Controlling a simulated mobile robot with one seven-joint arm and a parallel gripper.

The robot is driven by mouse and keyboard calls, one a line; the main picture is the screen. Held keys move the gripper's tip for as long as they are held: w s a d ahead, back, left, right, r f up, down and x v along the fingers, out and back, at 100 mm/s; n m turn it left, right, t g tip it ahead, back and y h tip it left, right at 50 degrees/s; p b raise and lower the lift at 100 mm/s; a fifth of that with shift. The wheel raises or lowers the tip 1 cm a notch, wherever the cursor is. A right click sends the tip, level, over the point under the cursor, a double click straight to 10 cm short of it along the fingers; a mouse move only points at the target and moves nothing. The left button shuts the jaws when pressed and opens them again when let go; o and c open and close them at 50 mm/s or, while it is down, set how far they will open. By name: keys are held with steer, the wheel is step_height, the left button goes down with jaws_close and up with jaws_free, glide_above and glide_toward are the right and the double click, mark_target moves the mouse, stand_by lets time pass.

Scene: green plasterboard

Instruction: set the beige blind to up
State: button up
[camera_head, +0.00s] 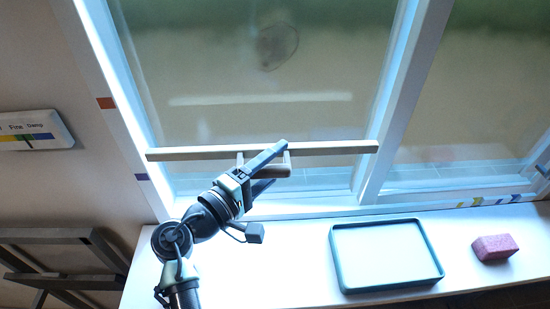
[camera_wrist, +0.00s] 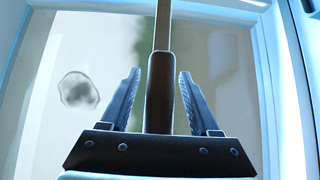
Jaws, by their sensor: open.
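The blind's beige bottom bar (camera_head: 330,149) spans the left window pane low down, nearly level. A short brown handle (camera_head: 272,172) hangs on brackets just below and in front of it. My gripper (camera_head: 277,160) is open at the handle, reaching from the lower left. In the wrist view the dark brown handle (camera_wrist: 161,88) lies between the two fingers (camera_wrist: 160,76), with a visible gap on each side. The bar (camera_wrist: 162,22) shows behind it. I cannot clearly tell blind fabric from the blurred view through the glass.
On the white sill are a teal-rimmed tray (camera_head: 338,262) and a pink block (camera_head: 494,248). A wooden rack (camera_head: 60,262) stands lower left.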

jaws_close()
stand_by(1.4)
